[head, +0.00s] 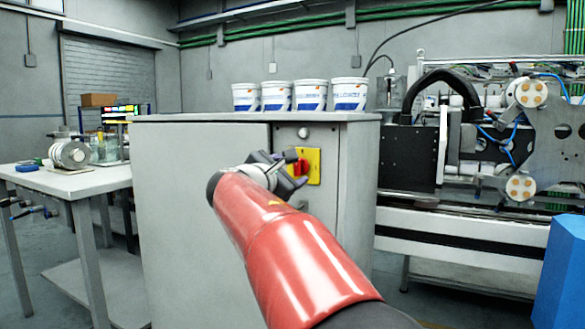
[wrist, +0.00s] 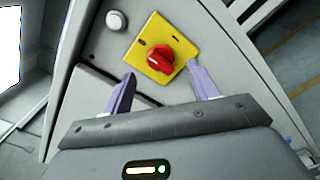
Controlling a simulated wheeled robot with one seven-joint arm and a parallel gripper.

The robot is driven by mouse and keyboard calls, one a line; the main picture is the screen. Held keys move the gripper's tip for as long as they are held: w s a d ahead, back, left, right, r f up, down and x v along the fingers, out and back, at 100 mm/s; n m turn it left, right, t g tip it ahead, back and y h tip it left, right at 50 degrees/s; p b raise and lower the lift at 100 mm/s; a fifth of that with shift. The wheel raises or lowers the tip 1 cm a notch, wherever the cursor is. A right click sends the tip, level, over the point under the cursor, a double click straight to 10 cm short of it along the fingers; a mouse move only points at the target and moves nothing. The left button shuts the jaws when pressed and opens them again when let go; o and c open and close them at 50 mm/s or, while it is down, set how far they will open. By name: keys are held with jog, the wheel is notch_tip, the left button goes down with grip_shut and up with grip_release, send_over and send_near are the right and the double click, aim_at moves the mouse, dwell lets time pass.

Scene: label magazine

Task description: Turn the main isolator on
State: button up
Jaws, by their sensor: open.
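The main isolator is a red rotary knob (wrist: 159,57) on a yellow square plate (wrist: 150,45), set in the front panel of a grey cabinet. In the head view the yellow plate (head: 314,164) shows just right of my gripper, with the red knob (head: 301,167) partly hidden by it. My gripper (wrist: 162,82) is open in front of the knob. In the wrist view its two purple-grey fingers stand apart, one on each side below the knob, with nothing between them. I cannot tell whether either finger touches the knob.
The grey cabinet (head: 200,215) carries several white buckets (head: 310,94) on its top. A white round button (head: 304,132) sits above the plate. A workbench (head: 75,182) stands at left, a machine (head: 470,150) at right, and a blue box (head: 562,270) at front right.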

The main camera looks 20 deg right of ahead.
aim_at(297, 168)
jog(key=shift+p+x, duration=0.3)
jog(key=shift+x, duration=1.8)
jog(key=c, duration=1)
jog(key=shift+f, duration=0.1)
